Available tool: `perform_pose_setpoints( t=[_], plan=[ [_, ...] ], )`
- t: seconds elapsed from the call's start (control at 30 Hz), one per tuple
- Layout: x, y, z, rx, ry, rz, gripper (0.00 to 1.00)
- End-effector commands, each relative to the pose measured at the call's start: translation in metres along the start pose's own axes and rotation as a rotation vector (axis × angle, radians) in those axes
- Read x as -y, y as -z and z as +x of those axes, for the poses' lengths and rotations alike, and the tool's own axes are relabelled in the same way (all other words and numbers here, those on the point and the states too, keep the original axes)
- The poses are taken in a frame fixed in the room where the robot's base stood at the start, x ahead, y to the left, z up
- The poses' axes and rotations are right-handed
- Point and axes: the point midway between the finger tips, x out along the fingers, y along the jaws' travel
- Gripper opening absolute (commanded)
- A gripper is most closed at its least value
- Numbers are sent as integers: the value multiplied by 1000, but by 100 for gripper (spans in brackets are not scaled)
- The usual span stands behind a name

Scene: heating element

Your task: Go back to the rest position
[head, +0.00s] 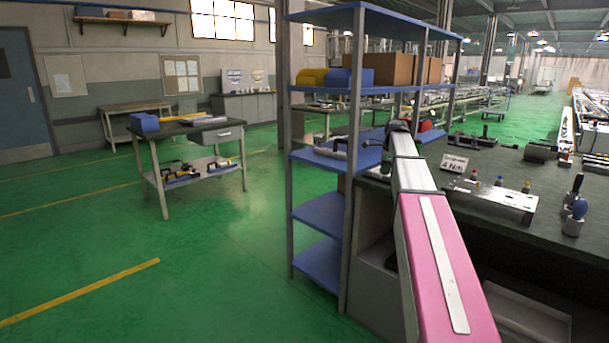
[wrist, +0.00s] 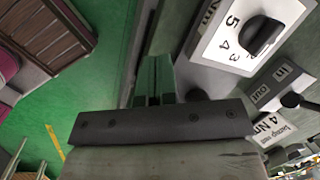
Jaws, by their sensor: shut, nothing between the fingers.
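My gripper (wrist: 153,84) shows in the wrist view with its two fingers together and nothing between them. In the head view my pink and white arm reaches forward to the workbench's left edge, beside the blue shelf rack. The arm hides my fingers there. In the wrist view a white box with a black dial knob (wrist: 261,36) and printed numbers is to the right of the fingers, apart from them. A metal plate unit (head: 490,200) with small coloured knobs lies on the dark workbench (head: 485,245).
The blue shelf rack (head: 322,213) stands close to my arm's left. A "4 Nm" sign (head: 454,163) stands on the workbench, with tool holders (head: 573,225) at the right. A small side table (head: 203,128) stands at the left. The green floor (head: 190,270) between is open.

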Motion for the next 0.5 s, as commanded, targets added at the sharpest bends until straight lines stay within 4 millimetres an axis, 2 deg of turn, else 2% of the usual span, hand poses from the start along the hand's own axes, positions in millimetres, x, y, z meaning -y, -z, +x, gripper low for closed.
perform_pose_setpoints(
  t=[0.03,0.2,0.37,0.5],
  plan=[
    [-27,-3,24,-4,-14,-77,0],
    [-87,-10,91,-15,-48,-367,0],
    [-148,-14,146,-16,-83,-641,0],
    [-204,-16,187,-13,-117,-882,0]
  ],
)
